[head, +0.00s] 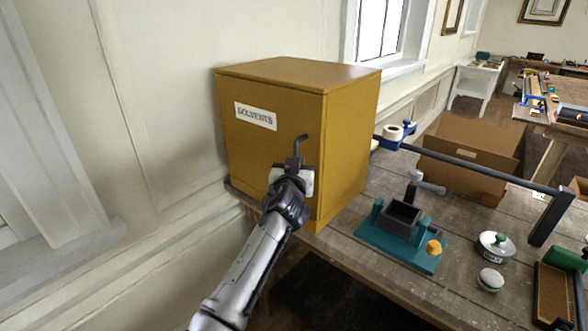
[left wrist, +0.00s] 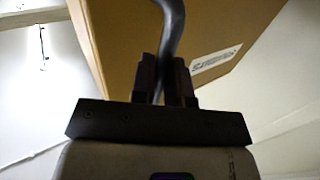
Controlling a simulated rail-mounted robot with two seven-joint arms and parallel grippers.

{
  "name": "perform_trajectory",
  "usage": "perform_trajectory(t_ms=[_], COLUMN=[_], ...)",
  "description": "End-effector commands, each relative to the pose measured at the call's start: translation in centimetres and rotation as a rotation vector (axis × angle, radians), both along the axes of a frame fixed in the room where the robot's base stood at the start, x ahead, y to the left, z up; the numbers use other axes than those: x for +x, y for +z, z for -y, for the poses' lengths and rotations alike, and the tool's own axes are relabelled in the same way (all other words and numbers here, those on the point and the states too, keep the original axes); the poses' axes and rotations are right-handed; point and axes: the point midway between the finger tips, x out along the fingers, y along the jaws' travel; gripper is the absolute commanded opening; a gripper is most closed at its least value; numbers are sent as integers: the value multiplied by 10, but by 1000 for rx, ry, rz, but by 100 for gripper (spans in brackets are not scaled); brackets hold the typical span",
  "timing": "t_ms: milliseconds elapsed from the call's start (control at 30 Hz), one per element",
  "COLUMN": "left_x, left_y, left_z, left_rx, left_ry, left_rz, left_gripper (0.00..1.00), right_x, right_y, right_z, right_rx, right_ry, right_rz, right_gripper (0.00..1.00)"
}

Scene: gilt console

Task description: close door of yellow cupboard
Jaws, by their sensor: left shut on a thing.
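The yellow cupboard (head: 350,140) stands on the workbench against the wall. Its door (head: 255,150) bears a white label reading "SOLVENTS" (head: 256,116) and looks flush or nearly flush with the body; I cannot tell whether a small gap is left. My left gripper (head: 295,163) is in front of the door, shut on the dark curved door handle (head: 301,141). In the left wrist view the fingers (left wrist: 165,82) close around the handle rod (left wrist: 174,30), with the door (left wrist: 222,25) behind. The lower part of the door is partly hidden by my arm. My right gripper is not in view.
On the workbench (head: 345,240), right of the cupboard, are a teal vise-like fixture (head: 400,245), a round tin (head: 494,245), a small white-green jar (head: 490,280) and a dark bar frame (head: 470,163). A brown open box (head: 470,150) stands behind. The wall is close at left.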

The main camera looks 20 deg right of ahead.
Motion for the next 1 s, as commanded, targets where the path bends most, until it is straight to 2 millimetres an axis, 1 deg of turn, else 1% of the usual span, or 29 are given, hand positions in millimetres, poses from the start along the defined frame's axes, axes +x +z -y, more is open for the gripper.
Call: perform_trajectory(t_ms=[33,133,167,400,800,1000], left_x=[-5,-5,-5,-5,-5,-11], left_y=[-5,-5,-5,-3,1,1], left_z=[8,8,8,8,7,3], left_rx=[6,6,6,2,-1,-4], left_ry=[-14,-15,-15,-15,-13,-13], left_rz=[-1,-1,-1,1,4,2], left_gripper=[0,0,17,40,40,40], right_x=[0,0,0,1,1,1], right_y=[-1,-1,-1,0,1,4], right_z=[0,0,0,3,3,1], right_rx=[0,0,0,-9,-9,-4], right_ry=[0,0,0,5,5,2], right_rz=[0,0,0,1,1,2], right_gripper=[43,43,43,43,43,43])
